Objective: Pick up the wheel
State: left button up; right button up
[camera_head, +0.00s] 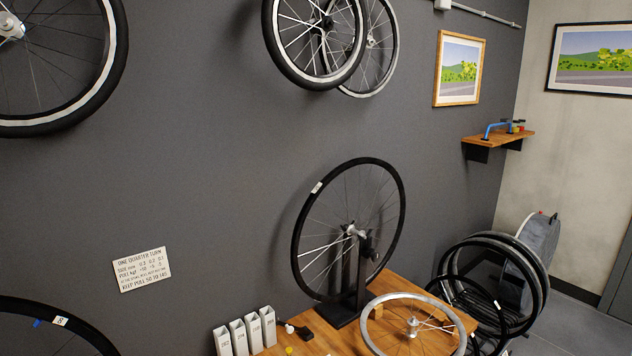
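A black-rimmed wheel (297,240) with a white label stands upright in a black stand (346,312) on the wooden bench. A silver-rimmed wheel (367,334) lies nearly flat on the bench, in front of and to the right of the stand; its near edge is cut off by the frame. Part of another black wheel (88,332) with a white tag and a blue mark shows at the lower left. Neither of my grippers is in view. The frame does not show which wheel is meant.
White numbered holders (239,336) and small tools (298,330) sit on the bench (318,340) left of the stand. Several wheels (543,290) lean together at the right. Wheels (275,55) hang on the wall above. A small shelf (497,138) is at the upper right.

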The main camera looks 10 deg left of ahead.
aim_at(320, 187)
jog(key=i+l, duration=0.2)
jog(key=i+l+u, duration=0.1)
jog(key=l, duration=0.3)
jog(key=i+l, duration=0.2)
jog(key=l, duration=0.15)
jog(key=i+l, duration=0.2)
jog(key=i+l+u, duration=0.1)
jog(key=l, duration=0.35)
